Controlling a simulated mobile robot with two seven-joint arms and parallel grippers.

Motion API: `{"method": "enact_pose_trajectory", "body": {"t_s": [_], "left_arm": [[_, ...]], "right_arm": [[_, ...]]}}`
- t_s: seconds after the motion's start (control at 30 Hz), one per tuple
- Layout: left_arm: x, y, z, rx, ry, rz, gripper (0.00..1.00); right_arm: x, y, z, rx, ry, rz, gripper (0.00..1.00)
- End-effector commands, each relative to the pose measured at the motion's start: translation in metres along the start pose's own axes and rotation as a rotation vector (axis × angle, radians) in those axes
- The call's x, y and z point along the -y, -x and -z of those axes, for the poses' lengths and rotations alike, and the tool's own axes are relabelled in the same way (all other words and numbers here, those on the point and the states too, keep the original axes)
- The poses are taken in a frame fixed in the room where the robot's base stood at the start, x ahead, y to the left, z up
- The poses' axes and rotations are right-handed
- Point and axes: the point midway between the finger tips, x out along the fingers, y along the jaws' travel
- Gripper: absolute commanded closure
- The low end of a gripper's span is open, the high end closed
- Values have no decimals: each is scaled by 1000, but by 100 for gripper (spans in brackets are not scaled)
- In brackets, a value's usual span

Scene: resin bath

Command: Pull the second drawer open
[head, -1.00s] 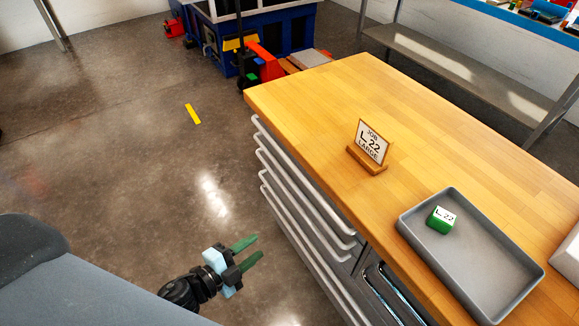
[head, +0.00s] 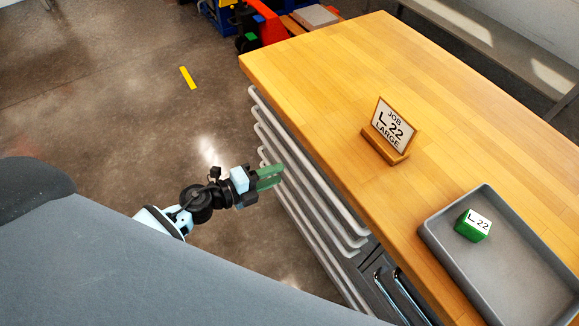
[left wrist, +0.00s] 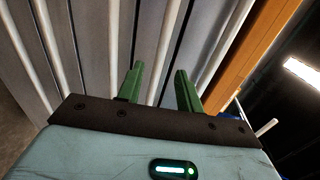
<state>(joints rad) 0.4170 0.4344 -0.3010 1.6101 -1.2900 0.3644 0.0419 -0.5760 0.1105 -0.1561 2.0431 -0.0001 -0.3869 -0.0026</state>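The drawer cabinet stands under the wooden top, with several long pale bar handles on its front. The second drawer's handle (head: 274,132) is the second bar below the top edge. It appears in the left wrist view as a pale bar (left wrist: 168,40) lined up between the fingers. All the drawers look shut. My left gripper (head: 272,177) is in front of the handles, its green fingers apart and pointing at the drawer fronts. The fingers (left wrist: 160,85) are open in the left wrist view; I cannot tell whether they touch the bar. My right gripper is out of view.
On the wooden top (head: 330,80) stand a job sign (head: 391,128) reading "L 22 LARGE" and a grey tray (head: 437,243) holding a green block (head: 472,225).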

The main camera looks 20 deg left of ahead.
Motion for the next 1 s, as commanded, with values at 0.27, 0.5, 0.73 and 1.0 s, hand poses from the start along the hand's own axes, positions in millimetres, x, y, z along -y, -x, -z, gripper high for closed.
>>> {"method": "enact_pose_trajectory", "body": {"t_s": [0.27,0.5,0.73,1.0], "left_arm": [[0,-41,0,1,1,2,64],[0,-53,0,1,2,1,64],[0,-53,0,1,1,1,64],[0,-53,0,1,1,1,99]], "right_arm": [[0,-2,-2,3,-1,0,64],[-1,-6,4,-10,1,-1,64],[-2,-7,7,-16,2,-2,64],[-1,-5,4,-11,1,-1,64]]}}
